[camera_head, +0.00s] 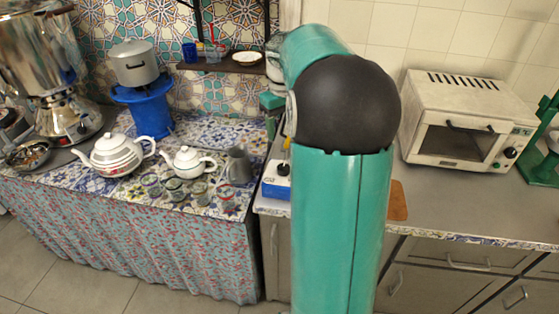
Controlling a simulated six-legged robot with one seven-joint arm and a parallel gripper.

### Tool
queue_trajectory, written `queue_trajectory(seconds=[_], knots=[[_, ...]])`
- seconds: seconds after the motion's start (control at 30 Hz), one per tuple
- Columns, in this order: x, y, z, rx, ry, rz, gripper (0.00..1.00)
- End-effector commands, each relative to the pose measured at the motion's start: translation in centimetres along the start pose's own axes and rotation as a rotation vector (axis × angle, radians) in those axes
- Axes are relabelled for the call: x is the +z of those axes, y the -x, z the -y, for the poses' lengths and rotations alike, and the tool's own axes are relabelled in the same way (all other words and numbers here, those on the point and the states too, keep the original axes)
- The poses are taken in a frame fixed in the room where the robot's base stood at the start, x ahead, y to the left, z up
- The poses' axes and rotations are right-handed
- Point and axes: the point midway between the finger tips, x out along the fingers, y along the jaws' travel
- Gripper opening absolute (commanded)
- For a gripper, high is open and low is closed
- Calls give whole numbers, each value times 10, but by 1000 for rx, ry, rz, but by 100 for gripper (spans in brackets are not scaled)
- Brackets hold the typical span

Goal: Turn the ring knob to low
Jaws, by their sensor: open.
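I cannot make out a ring knob for certain. A blue burner stand (150,110) holds a grey lidded pot (134,63) at the back left; no knob or setting is readable on it. A large steel samovar (45,60) stands at the far left, with a small dark control low on its front (82,129). My teal arm with its black elbow fills the middle of the view. Its far end is hidden behind the elbow, so I cannot see my gripper.
A blue box (275,182) sits partly behind my arm. A white toaster oven (466,120) stands right, with bare grey counter before it.

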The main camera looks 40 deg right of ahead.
Motion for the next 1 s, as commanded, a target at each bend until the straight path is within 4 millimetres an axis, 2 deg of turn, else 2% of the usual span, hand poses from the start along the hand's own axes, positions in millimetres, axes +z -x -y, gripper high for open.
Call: queue_trajectory(seconds=[0.13, 0.27, 0.7, 0.83, 1.0], knots=[[3, -10, -2, -1, -1, 2, 59], [5, -29, -3, -2, 0, 4, 59], [5, -114, -4, -2, -1, 3, 59], [3, -130, -4, -2, -2, 2, 59], [2, -138, -4, -1, -2, 1, 59]])
